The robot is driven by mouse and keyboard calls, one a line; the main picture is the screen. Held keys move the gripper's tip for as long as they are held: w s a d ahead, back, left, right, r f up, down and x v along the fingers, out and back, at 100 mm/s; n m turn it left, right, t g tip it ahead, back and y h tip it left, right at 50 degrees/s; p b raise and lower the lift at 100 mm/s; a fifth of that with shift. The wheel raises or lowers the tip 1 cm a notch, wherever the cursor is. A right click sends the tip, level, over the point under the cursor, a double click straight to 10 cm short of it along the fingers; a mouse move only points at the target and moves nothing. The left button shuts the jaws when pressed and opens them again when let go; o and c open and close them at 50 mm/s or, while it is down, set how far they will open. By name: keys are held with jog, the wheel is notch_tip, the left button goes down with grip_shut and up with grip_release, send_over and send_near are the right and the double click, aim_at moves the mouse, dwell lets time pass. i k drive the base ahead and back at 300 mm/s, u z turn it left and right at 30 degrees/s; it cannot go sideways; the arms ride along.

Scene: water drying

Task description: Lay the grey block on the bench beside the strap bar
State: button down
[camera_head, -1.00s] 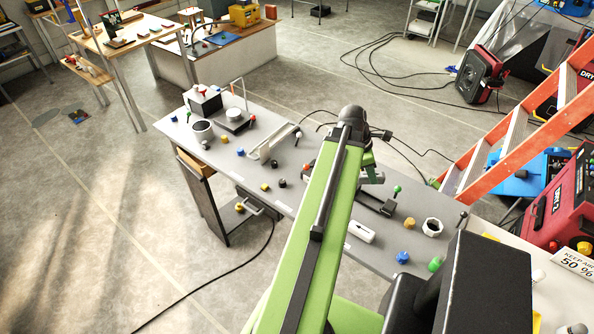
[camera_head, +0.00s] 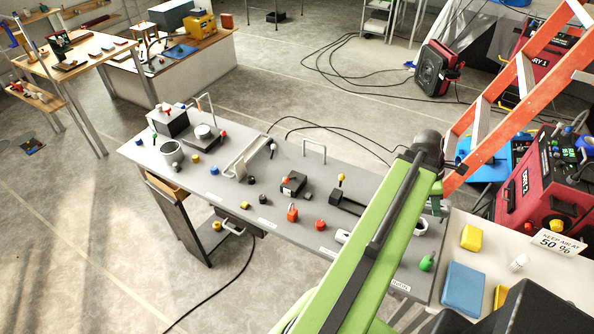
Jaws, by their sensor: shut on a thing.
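The grey bench (camera_head: 290,213) runs across the middle of the view. My gripper (camera_head: 440,207) is over its right end, mostly hidden behind my green arm. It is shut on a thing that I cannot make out. I cannot pick out the grey block for sure; it may be in the hidden jaws. I cannot tell for sure which fitting is the strap bar.
A pale side table (camera_head: 485,245) holds a blue pad (camera_head: 464,287). An orange ladder (camera_head: 510,90) leans behind.

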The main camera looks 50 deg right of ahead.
aim_at(340, 173)
jog(key=z, duration=0.25)
jog(key=i, duration=1)
